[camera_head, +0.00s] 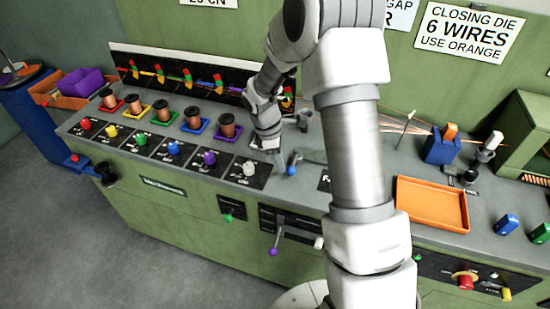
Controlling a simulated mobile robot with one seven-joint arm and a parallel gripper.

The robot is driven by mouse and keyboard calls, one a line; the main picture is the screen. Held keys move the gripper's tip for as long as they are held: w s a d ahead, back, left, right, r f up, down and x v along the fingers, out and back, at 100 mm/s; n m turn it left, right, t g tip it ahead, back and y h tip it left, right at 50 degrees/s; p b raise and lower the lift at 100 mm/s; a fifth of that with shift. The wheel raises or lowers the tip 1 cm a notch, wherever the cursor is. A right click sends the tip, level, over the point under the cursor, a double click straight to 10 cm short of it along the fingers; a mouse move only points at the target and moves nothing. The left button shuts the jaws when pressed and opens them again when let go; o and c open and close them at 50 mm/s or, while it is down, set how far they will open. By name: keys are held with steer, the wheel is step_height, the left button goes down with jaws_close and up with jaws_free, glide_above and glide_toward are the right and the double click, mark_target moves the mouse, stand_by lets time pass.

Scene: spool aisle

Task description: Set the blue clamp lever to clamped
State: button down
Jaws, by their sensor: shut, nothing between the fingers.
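The blue clamp lever shows as a blue ball knob (291,170) on the console top near its front edge, beside a grey metal piece. My arm hides part of the area around it, so I cannot read the lever's setting.
A row of coloured knobs, including a blue one (174,148), lies to the left, with copper spools (192,116) behind. A purple-tipped lever (273,251) hangs on the front face. An orange tray (432,204) lies to the right of my arm.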

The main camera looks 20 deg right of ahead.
mark_target(293, 173)
steer(key=s+d+n, duration=0.1)
steer(key=n, duration=0.1)
steer(key=s+d+n+p, duration=0.1)
steer(key=shift+d+n+t, duration=0.25)
steer(key=shift+n+t, duration=0.15)
steer(key=shift+s+d, duration=0.25)
steer(key=shift+d, duration=0.3)
steer(key=shift+a+r, duration=0.1)
steer(key=shift+a, duration=0.35)
steer(key=a, duration=0.1)
steer(key=a+p, duration=0.1)
steer(key=a, duration=0.1)
steer(key=shift+s+r, duration=0.2)
steer(key=shift+r, duration=0.15)
steer(key=v, duration=1)
steer(key=shift+s+a, duration=0.15)
steer(key=shift+s, duration=0.05)
